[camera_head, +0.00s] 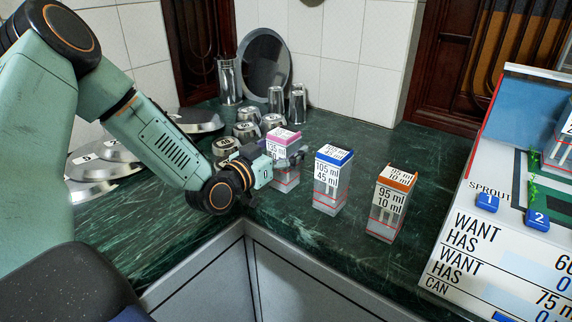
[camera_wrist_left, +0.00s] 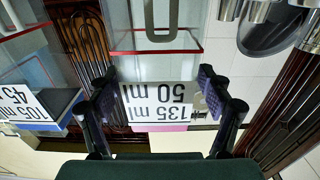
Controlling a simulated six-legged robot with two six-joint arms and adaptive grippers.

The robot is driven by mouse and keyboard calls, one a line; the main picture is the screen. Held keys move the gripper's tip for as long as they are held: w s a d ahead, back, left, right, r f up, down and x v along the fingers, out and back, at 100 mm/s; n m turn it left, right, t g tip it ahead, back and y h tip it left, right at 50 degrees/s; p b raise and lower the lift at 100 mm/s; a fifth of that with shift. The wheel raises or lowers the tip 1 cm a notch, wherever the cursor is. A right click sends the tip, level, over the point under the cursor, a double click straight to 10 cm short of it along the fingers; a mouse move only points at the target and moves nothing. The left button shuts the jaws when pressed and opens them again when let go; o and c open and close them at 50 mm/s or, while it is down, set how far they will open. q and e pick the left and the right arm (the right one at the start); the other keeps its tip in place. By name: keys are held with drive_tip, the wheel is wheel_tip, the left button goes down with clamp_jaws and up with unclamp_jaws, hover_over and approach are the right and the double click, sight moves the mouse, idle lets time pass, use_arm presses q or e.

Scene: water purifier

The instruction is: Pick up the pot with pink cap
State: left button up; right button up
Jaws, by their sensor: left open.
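The pot with the pink cap (camera_head: 284,134) stands on the green counter, a clear box with a white label band. In the left wrist view the same pot (camera_wrist_left: 158,100) appears upside down, its label reading 135 ml and 50 ml. My left gripper (camera_head: 291,158) is at the pot's label band, partly covering it. My right gripper is not in view.
A blue-capped pot (camera_head: 331,183) and an orange-capped pot (camera_head: 389,204) stand to the right. Metal cups (camera_head: 247,131) and lids (camera_head: 104,152) lie behind and left. A sign panel (camera_head: 500,235) stands at the right. The counter's front edge is close to the pots.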

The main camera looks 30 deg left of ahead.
use_arm(q)
drive_tip(key=shift+s, duration=0.1)
drive_tip(key=shift+s+r, duration=0.2)
drive_tip(key=shift+w+d+f, duration=0.1)
drive_tip(key=shift+w+d, duration=0.05)
drive_tip(key=shift+w, duration=0.05)
drive_tip(key=shift+c, duration=0.9)
drive_tip(key=shift+s, duration=0.2)
drive_tip(key=c, duration=0.4)
drive_tip(key=shift+w, duration=0.15)
drive_tip(key=c, duration=0.5)
drive_tip(key=shift+c, duration=1.1)
